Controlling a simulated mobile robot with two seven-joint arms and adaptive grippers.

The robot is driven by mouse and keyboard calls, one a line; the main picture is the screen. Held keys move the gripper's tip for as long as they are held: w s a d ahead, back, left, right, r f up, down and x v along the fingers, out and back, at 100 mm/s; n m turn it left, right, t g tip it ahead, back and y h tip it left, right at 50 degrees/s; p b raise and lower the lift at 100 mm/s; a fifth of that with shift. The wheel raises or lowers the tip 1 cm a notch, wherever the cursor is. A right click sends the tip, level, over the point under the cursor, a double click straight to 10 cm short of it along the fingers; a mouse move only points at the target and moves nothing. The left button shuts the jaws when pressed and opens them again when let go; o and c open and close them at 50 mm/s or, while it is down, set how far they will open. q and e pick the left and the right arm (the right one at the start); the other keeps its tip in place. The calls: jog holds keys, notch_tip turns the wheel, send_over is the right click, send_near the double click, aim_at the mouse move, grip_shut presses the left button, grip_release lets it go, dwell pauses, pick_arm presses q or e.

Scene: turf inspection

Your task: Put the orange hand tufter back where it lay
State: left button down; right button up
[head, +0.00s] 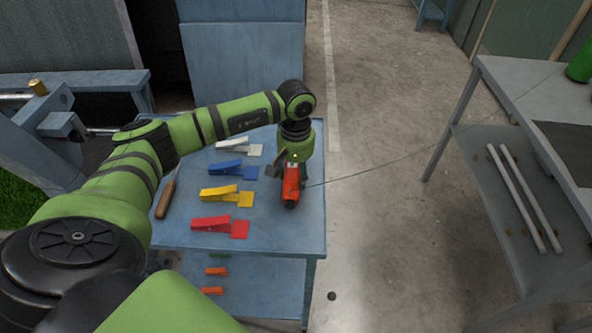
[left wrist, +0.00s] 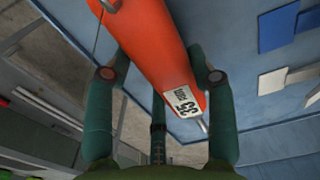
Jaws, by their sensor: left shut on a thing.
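The orange hand tufter (head: 291,187) is over the right part of the blue work table (head: 275,236). My left gripper (head: 291,170) is shut on it, with the jaws partly hidden by the arm and the tool. In the left wrist view the tufter (left wrist: 150,45) runs between the two fingers of my left gripper (left wrist: 160,76), its label reading 35. A thin green yarn (head: 400,154) runs from the tufter to the right. I cannot tell whether the tufter touches the table top. My right gripper is not in view.
Red (head: 212,223), yellow (head: 219,193), blue (head: 225,168) and white (head: 231,144) clip-like pieces with matching squares line the table, left of the tufter. A wooden-handled tool (head: 167,197) lies farther left. A grey bench (head: 535,95) with pipes below stands right, across open floor.

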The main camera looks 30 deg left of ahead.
pick_arm(q)
jog(key=shift+w+f, duration=0.1)
jog(key=shift+f, duration=0.5)
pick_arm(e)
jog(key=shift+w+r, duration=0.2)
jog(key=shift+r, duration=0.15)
pick_arm(q)
jog(key=shift+f, duration=0.2)
jog(key=shift+c, duration=2.1)
grip_release()
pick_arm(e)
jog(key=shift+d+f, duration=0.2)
